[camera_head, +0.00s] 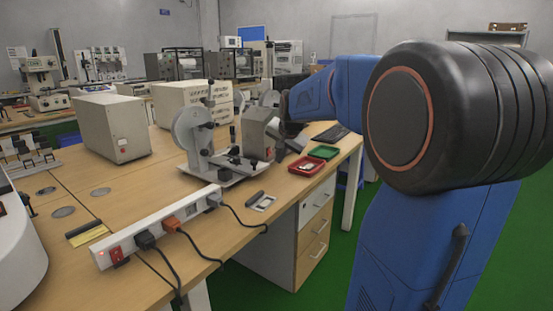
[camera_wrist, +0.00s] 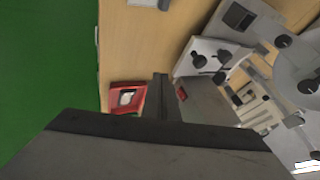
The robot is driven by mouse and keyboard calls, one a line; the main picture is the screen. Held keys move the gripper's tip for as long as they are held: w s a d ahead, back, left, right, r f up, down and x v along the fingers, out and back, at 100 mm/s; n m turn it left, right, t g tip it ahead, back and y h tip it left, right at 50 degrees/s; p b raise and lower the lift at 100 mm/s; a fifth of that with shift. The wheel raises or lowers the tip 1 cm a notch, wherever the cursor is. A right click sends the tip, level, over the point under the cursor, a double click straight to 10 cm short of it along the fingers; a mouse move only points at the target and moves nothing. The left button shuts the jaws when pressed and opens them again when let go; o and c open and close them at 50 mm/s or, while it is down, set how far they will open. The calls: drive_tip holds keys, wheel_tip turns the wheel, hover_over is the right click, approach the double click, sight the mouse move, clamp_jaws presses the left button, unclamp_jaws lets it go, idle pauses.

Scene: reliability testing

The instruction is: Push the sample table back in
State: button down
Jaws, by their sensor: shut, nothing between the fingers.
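The tester (camera_head: 200,140) stands on the wooden bench, with a pale round disc, a grey box-shaped housing (camera_head: 260,135) and a light base plate. A flat metal part low at its front, between disc and housing, may be the sample table (camera_head: 238,167); I cannot tell how far out it sits. In the wrist view the tester's pale plate with black knobs (camera_wrist: 212,58) shows at upper right. My gripper (camera_wrist: 160,80) is shut and empty, above the bench beside the tester's grey housing. In the head view my arm mostly hides my gripper.
A red tray (camera_head: 305,166) with a small pale item and a green tray (camera_head: 323,152) lie right of the tester. The red tray (camera_wrist: 112,97) is close to my gripper in the wrist view. A power strip (camera_head: 160,226) with cables lies in front. A beige box (camera_head: 112,127) stands left.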

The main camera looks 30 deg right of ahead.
sight(245, 162)
drive_tip(key=x, duration=0.7)
drive_tip(key=shift+w+f, duration=0.1)
drive_tip(key=shift+f, duration=0.2)
drive_tip(key=w, duration=0.1)
drive_tip(key=w+a, duration=0.1)
drive_tip(key=w, duration=0.1)
drive_tip(key=shift+f, duration=0.2)
drive_tip(key=shift+w+a, duration=0.2)
drive_tip(key=shift+w, duration=0.35)
drive_tip(key=w+a, duration=0.1)
drive_tip(key=w, duration=0.2)
drive_tip(key=w+a, duration=0.1)
drive_tip(key=w, duration=0.2)
drive_tip(key=w+a, duration=0.2)
drive_tip(key=w, duration=0.1)
drive_tip(key=shift+w, duration=0.4)
drive_tip(key=shift+w+a, duration=0.15)
drive_tip(key=shift+w, duration=0.2)
drive_tip(key=shift+w+r, duration=0.15)
drive_tip(key=shift+a, duration=0.1)
